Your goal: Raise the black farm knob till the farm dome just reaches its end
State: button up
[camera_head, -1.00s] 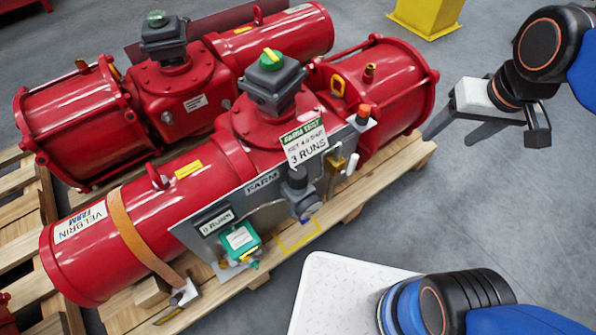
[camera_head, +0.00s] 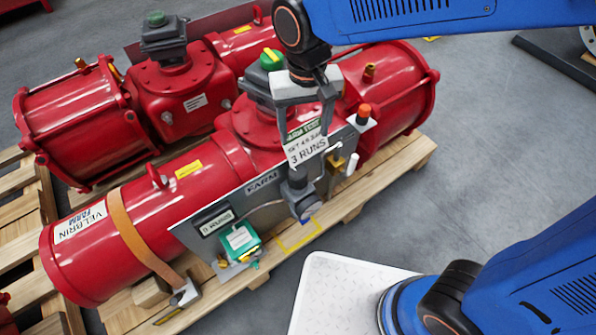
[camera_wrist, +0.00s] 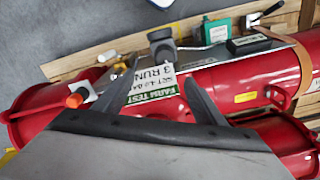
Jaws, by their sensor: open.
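The black farm knob (camera_head: 297,178) tops a grey regulator on the front panel marked FARM (camera_head: 262,182). It also shows in the wrist view (camera_wrist: 160,36), beyond my fingertips. The farm dome (camera_head: 271,59), green with a little yellow, sits on the dark switch box of the front red actuator, partly beside my wrist. My gripper (camera_head: 308,132) is open and empty, fingers pointing down above the knob. In the wrist view its two fingers (camera_wrist: 160,70) straddle the white FARM TEST card, apart from the knob.
The card (camera_head: 306,145) reads 3 RUNS. An orange-red button (camera_head: 364,112) and brass fitting (camera_head: 337,160) lie right of the knob. A green box (camera_head: 240,240) and RUNS display (camera_head: 214,222) lie left. A second red actuator (camera_head: 175,85) stands behind.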

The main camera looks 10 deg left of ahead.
aim_at(298, 172)
jog(key=f, duration=0.6)
jog(key=a+f, duration=0.1)
jog(key=f, duration=1.1)
jog(key=shift+s+a, duration=0.15)
jog(key=shift+s, duration=0.2)
jog(key=c, duration=1.1)
jog(key=shift+o, duration=0.2)
